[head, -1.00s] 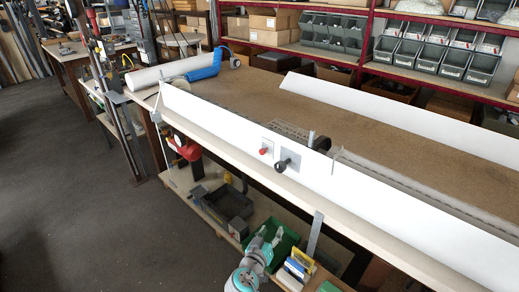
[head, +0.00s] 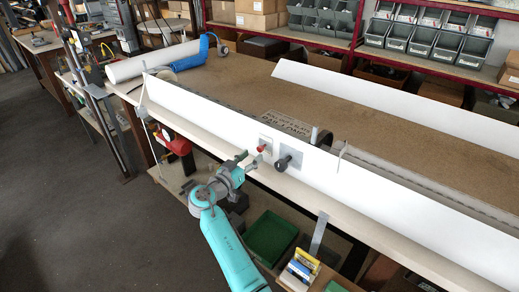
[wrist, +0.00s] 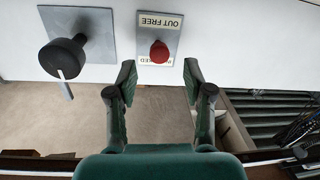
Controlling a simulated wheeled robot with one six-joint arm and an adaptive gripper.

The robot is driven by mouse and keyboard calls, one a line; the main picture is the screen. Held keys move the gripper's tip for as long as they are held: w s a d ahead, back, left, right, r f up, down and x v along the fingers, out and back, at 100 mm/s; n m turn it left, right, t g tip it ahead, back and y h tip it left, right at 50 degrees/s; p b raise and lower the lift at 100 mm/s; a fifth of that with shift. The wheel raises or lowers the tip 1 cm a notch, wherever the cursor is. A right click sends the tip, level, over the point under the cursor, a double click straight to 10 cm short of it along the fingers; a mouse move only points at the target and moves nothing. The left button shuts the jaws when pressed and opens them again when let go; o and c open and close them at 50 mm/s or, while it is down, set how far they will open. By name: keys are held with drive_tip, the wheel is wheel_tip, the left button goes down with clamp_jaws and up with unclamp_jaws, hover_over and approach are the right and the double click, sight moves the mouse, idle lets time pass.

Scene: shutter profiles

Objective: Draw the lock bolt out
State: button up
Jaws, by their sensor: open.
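The lock bolt shows as a red knob (head: 262,148) on a small pale plate on the white profile's front face. In the wrist view the red knob (wrist: 159,51) sits on its plate (wrist: 174,46), whose upside-down lettering reads "OUT FREE"; the knob partly hides a second label. My gripper (head: 243,161) is in front of the white profile, close to the knob. In the wrist view my gripper (wrist: 160,78) is open and empty, its two green fingers spread to either side below the knob. The knob appears just beyond the fingertips, not between them.
A black crank knob (head: 282,163) on a grey plate stands beside the lock plate; it also shows at the left of the wrist view (wrist: 62,58). The white profile (head: 400,190) runs along the bench edge. A green bin (head: 270,238) sits on the shelf below.

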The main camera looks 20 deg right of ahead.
sight(259, 150)
drive_tip(key=shift+x, duration=2.9)
clamp_jaws()
